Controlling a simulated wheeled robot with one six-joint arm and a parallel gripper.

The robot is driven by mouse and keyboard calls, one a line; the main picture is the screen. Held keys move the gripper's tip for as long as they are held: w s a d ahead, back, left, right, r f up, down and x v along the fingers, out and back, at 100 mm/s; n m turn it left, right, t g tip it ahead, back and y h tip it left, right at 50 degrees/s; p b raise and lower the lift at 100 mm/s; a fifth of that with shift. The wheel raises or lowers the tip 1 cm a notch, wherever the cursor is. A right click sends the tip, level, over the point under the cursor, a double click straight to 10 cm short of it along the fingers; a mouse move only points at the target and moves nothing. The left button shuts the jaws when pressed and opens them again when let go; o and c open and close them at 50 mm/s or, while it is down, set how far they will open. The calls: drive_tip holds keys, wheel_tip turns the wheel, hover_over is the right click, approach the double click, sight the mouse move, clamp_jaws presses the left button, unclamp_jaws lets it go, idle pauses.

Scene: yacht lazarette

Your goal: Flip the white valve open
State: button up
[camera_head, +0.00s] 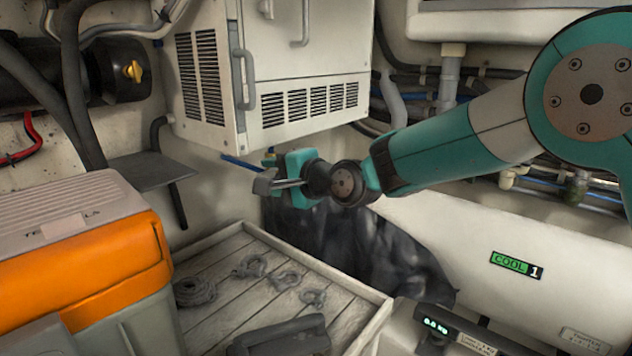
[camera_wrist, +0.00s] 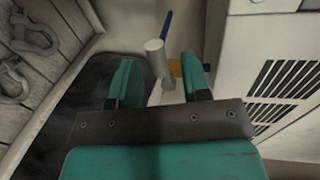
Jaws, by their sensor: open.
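In the wrist view, a short off-white cylinder (camera_wrist: 156,58), which looks like the white valve's handle, stands between the fingertips of my gripper (camera_wrist: 158,78). The fingers are apart, one on each side of it, and I cannot tell whether either touches it. A brass-yellow fitting (camera_wrist: 176,68) shows beside the cylinder, partly behind the right finger. A blue pipe (camera_wrist: 166,24) runs away behind it. In the head view, my gripper (camera_head: 272,184) is below the white cabinet, close to the blue pipe (camera_head: 240,163). The valve body is mostly hidden there.
The louvred white cabinet (camera_head: 280,62) hangs just above my gripper, and to its right in the wrist view. A dark bag (camera_head: 350,245) lies below. A wooden tray (camera_head: 225,318) with shackles and rope, and an orange cooler (camera_head: 100,265), stand at the left.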

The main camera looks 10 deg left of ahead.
drive_tip(key=b+v, duration=0.3)
drive_tip(key=v, duration=1.2)
drive_tip(key=shift+b, duration=0.3)
drive_tip(key=s+d+f+n+g+h, duration=0.4)
drive_tip(key=s+d+n, duration=0.2)
drive_tip(key=s+d, duration=0.3)
drive_tip(key=s+d+f+n+g+h, duration=0.4)
drive_tip(key=s+d+n, duration=0.3)
drive_tip(key=s, duration=0.9)
drive_tip(key=d+f+h, duration=0.1)
drive_tip(key=d, duration=0.2)
